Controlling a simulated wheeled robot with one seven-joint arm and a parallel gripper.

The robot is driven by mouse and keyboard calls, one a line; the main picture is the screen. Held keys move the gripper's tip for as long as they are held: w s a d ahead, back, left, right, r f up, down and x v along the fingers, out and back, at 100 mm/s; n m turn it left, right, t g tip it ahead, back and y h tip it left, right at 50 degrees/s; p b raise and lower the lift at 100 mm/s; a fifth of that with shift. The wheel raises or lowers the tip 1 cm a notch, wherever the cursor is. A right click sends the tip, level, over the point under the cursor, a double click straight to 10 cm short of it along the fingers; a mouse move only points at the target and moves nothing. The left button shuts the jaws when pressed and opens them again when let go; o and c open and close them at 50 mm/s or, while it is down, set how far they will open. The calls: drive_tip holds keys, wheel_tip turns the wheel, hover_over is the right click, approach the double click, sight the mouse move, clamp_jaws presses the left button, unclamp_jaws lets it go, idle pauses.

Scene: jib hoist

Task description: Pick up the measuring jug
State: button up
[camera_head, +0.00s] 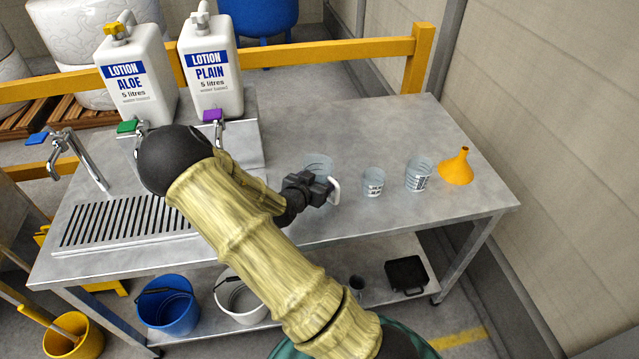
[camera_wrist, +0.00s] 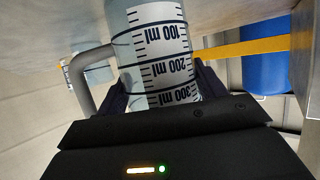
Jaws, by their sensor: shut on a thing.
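The measuring jug (camera_head: 318,163) is clear with a pale handle, and stands upright over the steel table, partly hidden behind my gripper (camera_head: 318,188). In the wrist view the jug (camera_wrist: 158,45) fills the middle, with black marks reading 100, 200 and 300 ml; its grey handle (camera_wrist: 88,78) is on the left. My gripper's dark fingers (camera_wrist: 162,92) are on both sides of the jug's body, shut on it. I cannot tell whether its base touches the table.
Two smaller clear marked cups (camera_head: 373,182) (camera_head: 418,175) and an orange funnel (camera_head: 456,168) stand to the right on the steel table (camera_head: 440,205). Lotion containers (camera_head: 140,75) (camera_head: 211,68) stand behind, with a slotted drain (camera_head: 125,220) at left. A yellow rail (camera_head: 330,52) runs behind.

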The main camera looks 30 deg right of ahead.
drive_tip(key=shift+r, duration=0.15)
wheel_tip(320, 180, up, 10)
drive_tip(key=shift+p, duration=0.45)
drive_tip(key=shift+w+f, duration=0.1)
drive_tip(key=shift+f, duration=0.1)
